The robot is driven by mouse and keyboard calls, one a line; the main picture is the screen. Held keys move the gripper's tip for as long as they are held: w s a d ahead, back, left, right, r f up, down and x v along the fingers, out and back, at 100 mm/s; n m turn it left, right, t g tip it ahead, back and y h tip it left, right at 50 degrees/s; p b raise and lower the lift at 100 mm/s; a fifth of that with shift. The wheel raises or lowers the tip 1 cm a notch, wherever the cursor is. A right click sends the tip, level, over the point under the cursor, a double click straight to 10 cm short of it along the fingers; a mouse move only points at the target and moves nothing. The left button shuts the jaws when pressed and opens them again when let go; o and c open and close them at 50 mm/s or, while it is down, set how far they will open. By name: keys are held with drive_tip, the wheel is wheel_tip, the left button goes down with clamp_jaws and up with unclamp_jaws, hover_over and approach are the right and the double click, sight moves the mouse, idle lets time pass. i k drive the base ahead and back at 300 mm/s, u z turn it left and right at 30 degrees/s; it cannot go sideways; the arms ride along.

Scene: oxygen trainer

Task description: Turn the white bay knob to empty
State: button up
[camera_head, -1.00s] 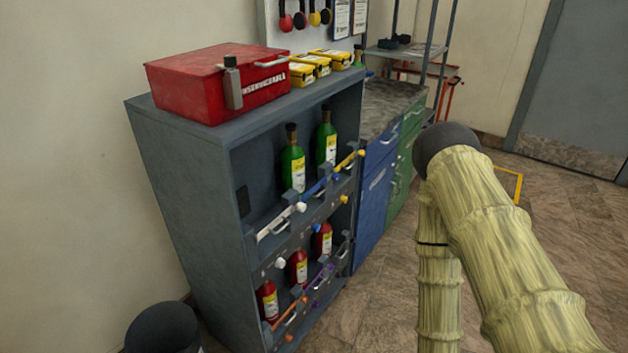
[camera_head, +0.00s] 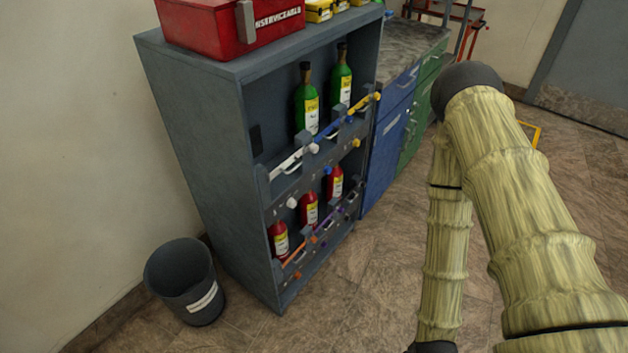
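The white bay knob (camera_head: 292,203) is a small round white knob on the front strip of the grey rack (camera_head: 190,110), below the white bar (camera_head: 288,163) at the left of the upper shelf. Its pointing direction is too small to tell. No bottle shows at the far left of that shelf; two green bottles (camera_head: 307,105) stand further right. A blue knob (camera_head: 328,171) and a yellow knob (camera_head: 355,143) sit along the same strip. My arm is bent at the right, well apart from the rack, and my gripper is out of view.
Red bottles (camera_head: 309,208) stand on the lower shelf behind coloured bars. A red box (camera_head: 215,28) and yellow cases lie on top. A dark bin (camera_head: 185,280) stands on the floor at left. Blue drawers (camera_head: 385,155) adjoin the rack. The floor before the rack is clear.

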sight(292, 203)
drive_tip(key=z, duration=2)
drive_tip(key=k, duration=1.25)
drive_tip(key=u, duration=1.9)
drive_tip(key=i, duration=0.5)
drive_tip(key=u, duration=0.05)
